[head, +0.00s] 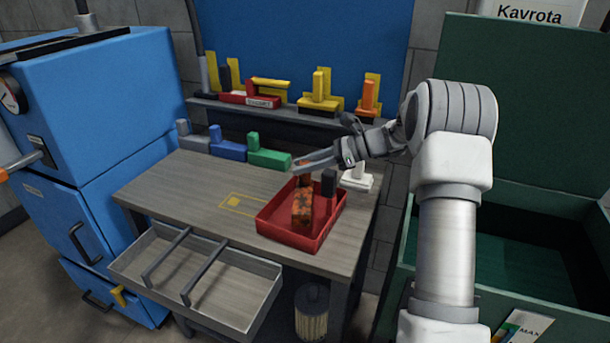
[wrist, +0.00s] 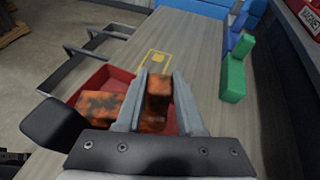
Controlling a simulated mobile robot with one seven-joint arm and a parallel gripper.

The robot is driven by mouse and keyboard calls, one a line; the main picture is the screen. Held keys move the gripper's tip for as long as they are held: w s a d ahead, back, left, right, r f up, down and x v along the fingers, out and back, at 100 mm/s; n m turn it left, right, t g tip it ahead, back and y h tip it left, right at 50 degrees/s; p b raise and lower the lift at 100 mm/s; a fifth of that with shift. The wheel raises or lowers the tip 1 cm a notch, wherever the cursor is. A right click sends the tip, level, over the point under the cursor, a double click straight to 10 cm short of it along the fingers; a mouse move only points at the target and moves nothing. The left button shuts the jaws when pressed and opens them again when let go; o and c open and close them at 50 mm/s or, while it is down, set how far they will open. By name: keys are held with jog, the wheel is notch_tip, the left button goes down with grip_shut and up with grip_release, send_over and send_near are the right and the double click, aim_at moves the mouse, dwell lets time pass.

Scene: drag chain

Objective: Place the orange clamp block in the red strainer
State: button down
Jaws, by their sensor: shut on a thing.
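The orange clamp block (head: 302,208) is L-shaped, with dark rust-like patches. It is within the walls of the red strainer (head: 283,238), a shallow square tray on the workbench. I cannot tell whether the block touches the tray's floor. My gripper (head: 297,165) reaches in from the right and is shut on the block's upright part. In the wrist view, the fingers (wrist: 160,76) stand on both sides of this upright of the orange clamp block (wrist: 158,90). The block's base lies to the left, over the red strainer (wrist: 92,82), partly hidden by my gripper.
A black piece (head: 328,182) shows at the strainer's right side. A white block (head: 357,180) stands behind it. Green (head: 268,153), blue (head: 228,148) and grey (head: 190,138) blocks line the bench's back. An open drawer (head: 195,275) juts out in front. The bench's left part is clear.

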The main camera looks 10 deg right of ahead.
jog(key=shift+f, duration=1.2)
jog(key=shift+f, duration=0.15)
jog(key=c, duration=0.5)
grip_release()
jog(key=shift+d+r, duration=0.2)
jog(key=p+v, duration=0.1)
jog(key=v, duration=1)
jog(key=shift+s+d+r+p, duration=0.1)
jog(key=shift+d+p, duration=0.2)
